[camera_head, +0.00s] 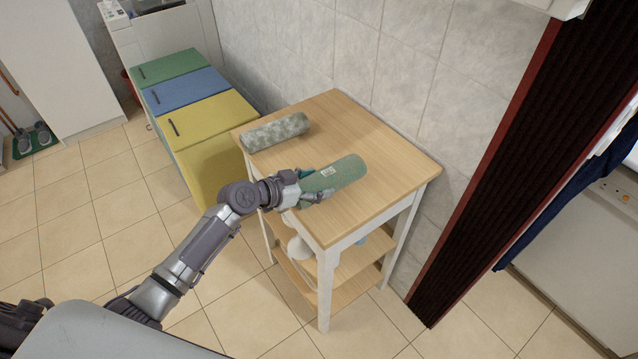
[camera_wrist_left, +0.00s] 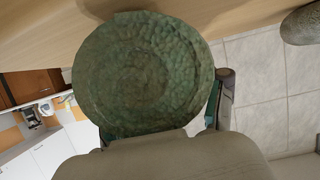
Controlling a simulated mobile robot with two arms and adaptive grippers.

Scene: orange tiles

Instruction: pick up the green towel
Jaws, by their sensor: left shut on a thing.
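The green towel (camera_head: 335,176) is rolled up and lies at the front part of the wooden table top in the head view. My left gripper (camera_head: 312,188) is shut on the near end of the roll. In the left wrist view the round end of the green towel (camera_wrist_left: 143,72) fills the middle, with parts of my gripper's fingers beside it. Whether the towel still touches the table is hard to tell. My right gripper is in neither view.
The wooden table (camera_head: 385,150) with white legs and lower shelves stands against the tiled wall. A grey-green rolled towel (camera_head: 274,132) lies on its back left. Green, blue and yellow bins (camera_head: 210,118) stand to the left. A dark door frame (camera_head: 490,180) rises at right.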

